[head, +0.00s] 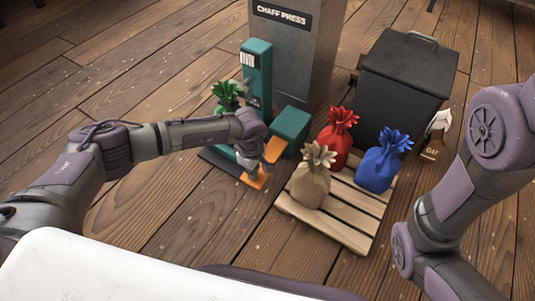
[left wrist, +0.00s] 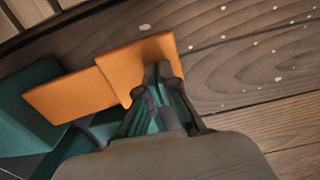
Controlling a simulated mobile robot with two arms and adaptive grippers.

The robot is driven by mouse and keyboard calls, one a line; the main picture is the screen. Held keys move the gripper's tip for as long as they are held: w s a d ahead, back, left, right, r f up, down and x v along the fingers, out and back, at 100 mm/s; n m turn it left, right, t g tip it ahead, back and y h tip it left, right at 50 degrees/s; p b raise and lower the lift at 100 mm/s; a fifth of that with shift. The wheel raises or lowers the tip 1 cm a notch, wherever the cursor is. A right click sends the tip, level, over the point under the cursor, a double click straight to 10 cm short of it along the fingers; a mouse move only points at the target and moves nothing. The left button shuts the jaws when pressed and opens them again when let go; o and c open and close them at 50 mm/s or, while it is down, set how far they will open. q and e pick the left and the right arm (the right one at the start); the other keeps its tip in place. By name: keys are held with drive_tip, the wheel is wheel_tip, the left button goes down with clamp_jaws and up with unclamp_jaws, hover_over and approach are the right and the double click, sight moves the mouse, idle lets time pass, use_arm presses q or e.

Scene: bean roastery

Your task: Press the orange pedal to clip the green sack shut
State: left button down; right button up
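The orange pedal (head: 252,181) sticks out low at the front of the teal clipping machine (head: 257,75). In the left wrist view the pedal (left wrist: 142,62) shows as two orange plates. The green sack (head: 227,96) stands at the machine's left side, its leafy top showing and its lower part mostly hidden by my left arm. My left gripper (head: 266,168) points down over the pedal. In the left wrist view its fingertips (left wrist: 164,72) are together, with nothing between them, and overlap the outer plate. I cannot tell whether they touch it. My right gripper is out of view.
A wooden pallet (head: 330,222) holds a beige sack (head: 310,184), a red sack (head: 338,140) and a blue sack (head: 379,168) right of the pedal. Behind stand the grey chaff press (head: 297,50) and a dark lidded bin (head: 402,85). Floor left of the machine is clear.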

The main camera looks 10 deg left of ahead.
use_arm(q)
drive_tip(key=shift+f, duration=0.4)
drive_tip(key=shift+r, duration=0.1)
wheel_tip(320, 180, up, 9)
drive_tip(key=p, duration=0.7)
idle(0.5)
